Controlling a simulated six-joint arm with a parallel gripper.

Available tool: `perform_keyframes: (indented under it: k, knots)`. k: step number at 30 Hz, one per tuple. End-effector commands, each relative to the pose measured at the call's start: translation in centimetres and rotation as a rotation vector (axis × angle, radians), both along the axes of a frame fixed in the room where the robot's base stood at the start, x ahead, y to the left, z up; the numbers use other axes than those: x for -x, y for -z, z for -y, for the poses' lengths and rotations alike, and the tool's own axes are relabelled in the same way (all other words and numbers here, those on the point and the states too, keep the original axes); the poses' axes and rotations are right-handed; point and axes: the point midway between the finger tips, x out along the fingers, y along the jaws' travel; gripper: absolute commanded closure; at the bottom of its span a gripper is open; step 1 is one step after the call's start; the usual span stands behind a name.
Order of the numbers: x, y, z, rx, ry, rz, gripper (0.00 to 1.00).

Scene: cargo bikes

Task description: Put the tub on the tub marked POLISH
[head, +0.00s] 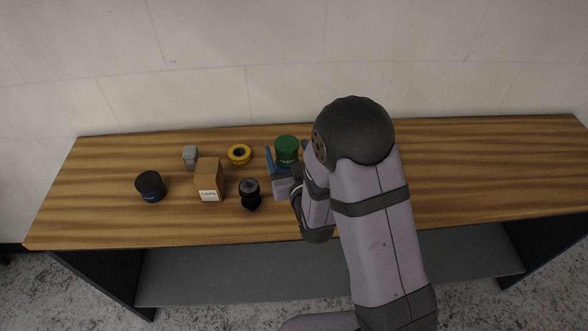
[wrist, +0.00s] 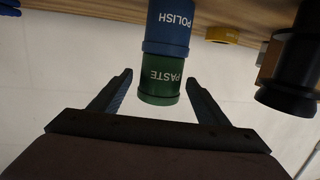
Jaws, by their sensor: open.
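The green tub, lettered PASTE (wrist: 160,80), stands on the blue tub marked POLISH (wrist: 168,25). The wrist view is upside down, so the green tub shows below the blue one. They look in line and touching. My gripper (wrist: 158,79) is open, with one finger on each side of the green tub and a visible gap at both sides. It also shows in the head view (head: 286,156), partly hidden by my arm.
On the wooden table (head: 470,170), left of the stack, are a yellow tape roll (head: 239,154), a brown box (head: 209,180), a grey block (head: 190,157), a black knobbed object (head: 250,194) and a dark tub (head: 150,186). The table's right side looks clear.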

Motion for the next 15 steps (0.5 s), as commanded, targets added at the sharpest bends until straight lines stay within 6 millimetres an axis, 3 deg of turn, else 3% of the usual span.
perform_keyframes:
  k: [5, 15]
  knots:
    - [3.9, -0.7, 0.6, 0.000, -0.002, -0.003, 0.31]
    - [5.2, -1.3, 0.9, 0.000, 0.001, -0.005, 0.31]
